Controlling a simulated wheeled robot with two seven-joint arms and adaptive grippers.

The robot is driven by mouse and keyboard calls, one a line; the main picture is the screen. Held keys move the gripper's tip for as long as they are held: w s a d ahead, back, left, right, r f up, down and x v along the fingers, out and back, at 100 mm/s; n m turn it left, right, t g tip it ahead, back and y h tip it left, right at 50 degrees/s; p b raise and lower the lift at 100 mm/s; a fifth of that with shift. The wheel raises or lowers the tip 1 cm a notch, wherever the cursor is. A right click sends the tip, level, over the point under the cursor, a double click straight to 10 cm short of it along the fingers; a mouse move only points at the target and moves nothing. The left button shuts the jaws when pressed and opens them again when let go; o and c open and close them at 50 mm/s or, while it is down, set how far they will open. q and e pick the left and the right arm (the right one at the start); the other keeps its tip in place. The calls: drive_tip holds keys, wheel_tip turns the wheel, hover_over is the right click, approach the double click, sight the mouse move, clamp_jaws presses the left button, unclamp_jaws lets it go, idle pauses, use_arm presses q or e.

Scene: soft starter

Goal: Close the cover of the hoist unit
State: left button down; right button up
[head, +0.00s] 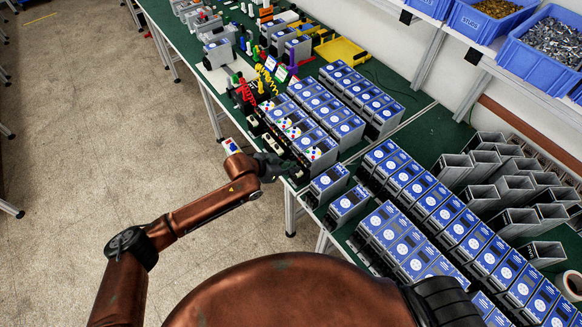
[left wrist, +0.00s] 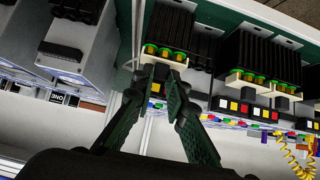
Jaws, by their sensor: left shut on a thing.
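My left gripper (head: 274,166) is at the front edge of the green bench, at the near end of a row of units with coloured buttons. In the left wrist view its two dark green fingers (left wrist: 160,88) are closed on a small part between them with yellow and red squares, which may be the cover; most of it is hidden. Just past the fingertips stands a black unit (left wrist: 170,28) with a white base and green-orange terminals. Which unit is the hoist unit I cannot tell for sure. My right gripper is not in view.
Close behind the gripper stand button-faced units (head: 319,151) and single blue-faced units (head: 328,181). Dense rows of blue-faced units (head: 430,200) and grey housings (head: 480,165) fill the bench to the right. Blue bins (head: 545,50) sit on a shelf above.

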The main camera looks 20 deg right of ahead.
use_arm(q)
drive_tip(key=c, duration=2.2)
unclamp_jaws()
drive_tip(key=shift+s+d+f, duration=0.15)
drive_tip(key=shift+d+f, duration=0.05)
drive_tip(key=v, duration=1.2)
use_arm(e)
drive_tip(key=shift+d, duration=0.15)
